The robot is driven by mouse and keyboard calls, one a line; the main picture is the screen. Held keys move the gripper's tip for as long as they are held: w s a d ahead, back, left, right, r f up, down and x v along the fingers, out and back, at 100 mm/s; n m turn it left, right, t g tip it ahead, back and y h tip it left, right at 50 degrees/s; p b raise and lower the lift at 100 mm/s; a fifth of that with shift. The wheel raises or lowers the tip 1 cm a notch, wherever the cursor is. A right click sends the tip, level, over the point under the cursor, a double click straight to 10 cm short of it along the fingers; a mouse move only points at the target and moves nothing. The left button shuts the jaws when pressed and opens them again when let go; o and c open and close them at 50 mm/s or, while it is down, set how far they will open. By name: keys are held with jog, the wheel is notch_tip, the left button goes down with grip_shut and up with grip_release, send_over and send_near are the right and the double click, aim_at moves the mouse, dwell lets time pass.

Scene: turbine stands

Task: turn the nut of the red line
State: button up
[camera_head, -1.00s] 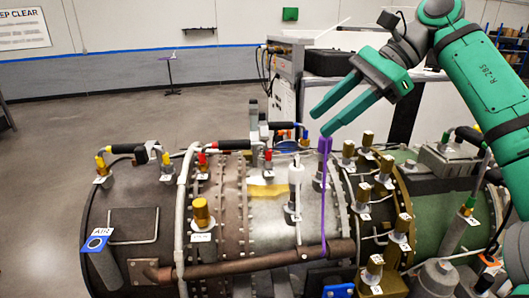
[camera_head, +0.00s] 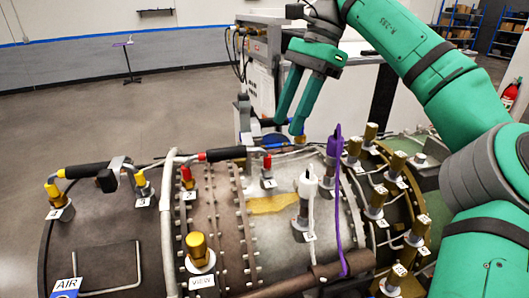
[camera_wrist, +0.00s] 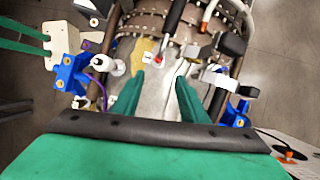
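The red line has a black sleeve (camera_head: 226,153) across the top of the turbine casing, with a red nut (camera_head: 187,176) at its left end and another red nut (camera_head: 267,163) at its right end. In the wrist view, one red nut (camera_wrist: 158,60) stands beside a white label, just beyond the fingertips and roughly centred between them. My gripper (camera_head: 288,127) is open and empty, fingers pointing down, above and slightly right of the right red nut. Its two green fingers (camera_wrist: 158,82) are apart in the wrist view. Neither finger appears to touch the nut.
A white-capped fitting (camera_head: 307,184) and a purple line (camera_head: 339,200) stand right of the right red nut. A yellow-ended line (camera_head: 88,170) lies left. Several brass fittings (camera_head: 376,200) crowd the right.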

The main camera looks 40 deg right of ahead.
aim_at(269, 167)
jog(key=x, duration=0.9)
jog(key=shift+s+a+r, duration=0.1)
jog(key=shift+s+a, duration=0.15)
jog(key=shift+w+a+f, duration=0.1)
jog(key=shift+a+f, duration=0.05)
jog(key=shift+f, duration=0.55)
grip_shut()
